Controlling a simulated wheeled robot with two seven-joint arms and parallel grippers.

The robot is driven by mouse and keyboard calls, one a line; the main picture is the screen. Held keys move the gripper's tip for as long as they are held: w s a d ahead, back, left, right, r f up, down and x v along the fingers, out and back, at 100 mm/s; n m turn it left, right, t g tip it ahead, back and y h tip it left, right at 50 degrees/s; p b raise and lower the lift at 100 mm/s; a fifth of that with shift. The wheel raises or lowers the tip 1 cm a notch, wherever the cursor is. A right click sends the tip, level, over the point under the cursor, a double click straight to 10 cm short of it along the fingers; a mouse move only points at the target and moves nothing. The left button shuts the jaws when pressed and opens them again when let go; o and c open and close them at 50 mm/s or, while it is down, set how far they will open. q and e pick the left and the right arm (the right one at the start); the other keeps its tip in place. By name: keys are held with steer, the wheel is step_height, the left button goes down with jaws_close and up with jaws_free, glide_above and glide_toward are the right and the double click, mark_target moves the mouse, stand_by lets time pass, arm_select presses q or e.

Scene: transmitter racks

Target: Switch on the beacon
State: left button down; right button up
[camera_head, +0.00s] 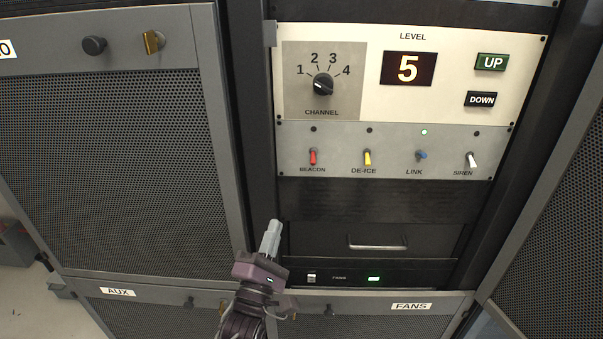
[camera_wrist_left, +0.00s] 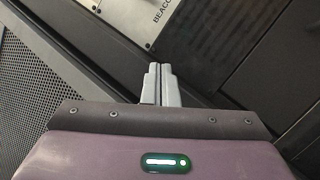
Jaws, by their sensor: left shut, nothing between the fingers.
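The red BEACON toggle (camera_head: 313,156) is at the left end of the grey switch panel (camera_head: 340,140) in the head view. The small lamp (camera_head: 313,129) above it is dark. My left gripper (camera_head: 271,232) is shut and empty, below and to the left of the toggle and apart from it. In the left wrist view the shut fingers (camera_wrist_left: 160,84) point toward the rack, with part of the BEACON label (camera_wrist_left: 162,10) at the top edge. The toggle itself is out of that view. My right gripper is not seen.
Beside the beacon are the yellow DE-ICE (camera_head: 367,157), blue LINK (camera_head: 421,155) and white SIREN (camera_head: 472,160) toggles. LINK's lamp (camera_head: 424,132) glows green. Above are the channel knob (camera_head: 323,84) and the level display (camera_head: 408,68) reading 5. A drawer handle (camera_head: 377,245) sits below.

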mark_target(291, 163)
arm_select(q)
steer(key=r, duration=0.2)
steer(key=n, duration=0.1)
steer(key=shift+s+r+t, duration=0.25)
steer(key=shift+r+t, duration=0.05)
steer(key=shift+r, duration=0.1)
steer(key=p+x, duration=0.4)
steer(key=x, duration=0.6)
steer(key=shift+w+d+r, duration=0.1)
steer(key=shift+r, duration=0.15)
steer(key=shift+s+d+r+p, duration=0.2)
steer(key=shift+d+r+p, duration=0.15)
steer(key=shift+d+p, duration=0.1)
steer(key=shift+s+d+r+p, duration=0.15)
steer(key=shift+d+r+p, duration=0.25)
steer(key=shift+d, duration=0.1)
steer(key=shift+s+d+p, duration=0.15)
steer(key=shift+d+p, duration=0.15)
steer(key=shift+d, duration=0.45)
steer(key=shift+a, duration=0.1)
